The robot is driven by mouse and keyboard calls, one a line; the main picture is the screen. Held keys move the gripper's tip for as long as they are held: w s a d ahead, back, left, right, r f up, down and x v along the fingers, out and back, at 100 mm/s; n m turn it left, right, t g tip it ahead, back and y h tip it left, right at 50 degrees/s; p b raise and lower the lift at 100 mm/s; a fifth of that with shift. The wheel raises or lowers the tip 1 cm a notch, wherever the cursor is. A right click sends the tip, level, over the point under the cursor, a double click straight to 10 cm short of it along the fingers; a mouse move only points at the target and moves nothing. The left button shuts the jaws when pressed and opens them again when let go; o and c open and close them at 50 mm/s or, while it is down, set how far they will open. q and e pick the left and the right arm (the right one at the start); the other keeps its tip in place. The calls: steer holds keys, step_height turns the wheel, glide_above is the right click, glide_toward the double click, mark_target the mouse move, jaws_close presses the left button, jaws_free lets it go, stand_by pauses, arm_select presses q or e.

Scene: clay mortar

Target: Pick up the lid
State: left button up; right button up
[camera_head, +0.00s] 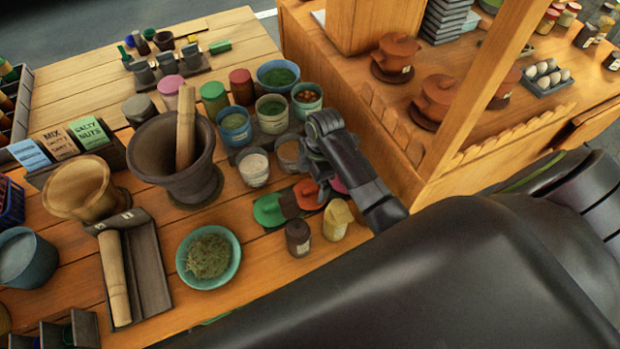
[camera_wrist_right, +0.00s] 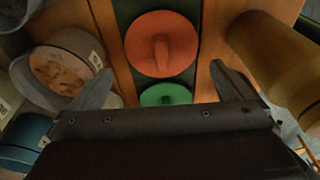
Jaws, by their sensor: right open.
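Several round lids lie in a row on a dark tray near the table's right side. My right gripper (camera_head: 319,178) is over the right part of this row. In the right wrist view its open fingers (camera_wrist_right: 160,82) have nothing between them. An orange-red lid (camera_wrist_right: 162,43) with a raised handle lies beyond them, and a green lid (camera_wrist_right: 165,95) is partly hidden by the gripper body. My left gripper is out of view.
A small dark jar (camera_head: 298,238) and a yellow jar (camera_head: 337,220) stand close in front of the lids. Bowls and cups, including a white-filled cup (camera_head: 253,167), stand behind. A large mortar (camera_head: 172,150) with a pestle is to the left. A wooden counter (camera_head: 440,150) rises at right.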

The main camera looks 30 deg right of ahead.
mark_target(310, 189)
steer(key=f, duration=0.2)
steer(key=f+p, duration=0.1)
steer(key=f, duration=0.1)
steer(key=shift+s+a+f, duration=0.1)
steer(key=shift+s+a, duration=0.05)
steer(key=shift+a, duration=0.1)
steer(key=shift+a+f, duration=0.1)
steer(key=shift+f, duration=0.6)
steer(key=c, duration=0.7)
steer(key=shift+o, duration=0.2)
steer(key=shift+r, duration=0.15)
